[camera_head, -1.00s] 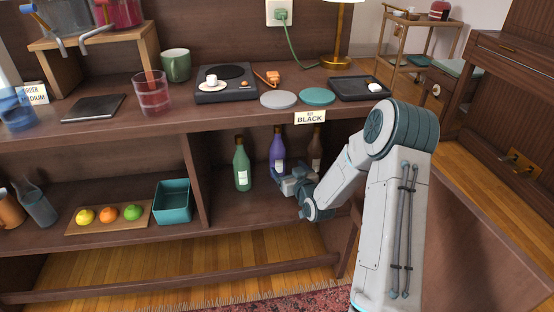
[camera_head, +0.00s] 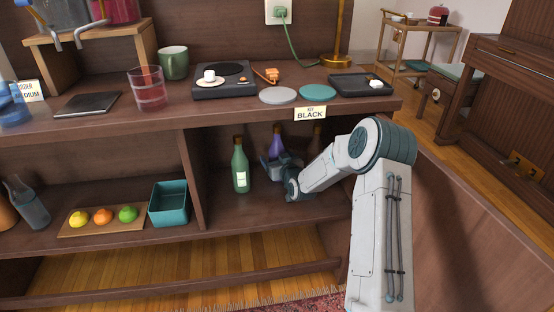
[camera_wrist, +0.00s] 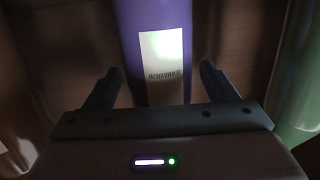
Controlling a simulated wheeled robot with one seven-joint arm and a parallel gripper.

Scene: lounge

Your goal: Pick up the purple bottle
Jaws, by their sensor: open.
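The purple bottle (camera_head: 277,139) stands upright on the lower shelf, its lower part hidden behind my gripper (camera_head: 272,163). In the wrist view the purple bottle (camera_wrist: 158,30), with a pale label, lies between the two fingers of my gripper (camera_wrist: 157,80). The fingers are apart, one on each side of the bottle. I cannot tell whether either finger touches it.
A green bottle (camera_head: 240,168) stands just left of my gripper, and it shows at the right edge of the wrist view (camera_wrist: 300,100). A brown bottle (camera_head: 315,138) stands to the right, partly hidden by my arm. The counter (camera_head: 225,113) is above, and a divider (camera_head: 190,180) stands left.

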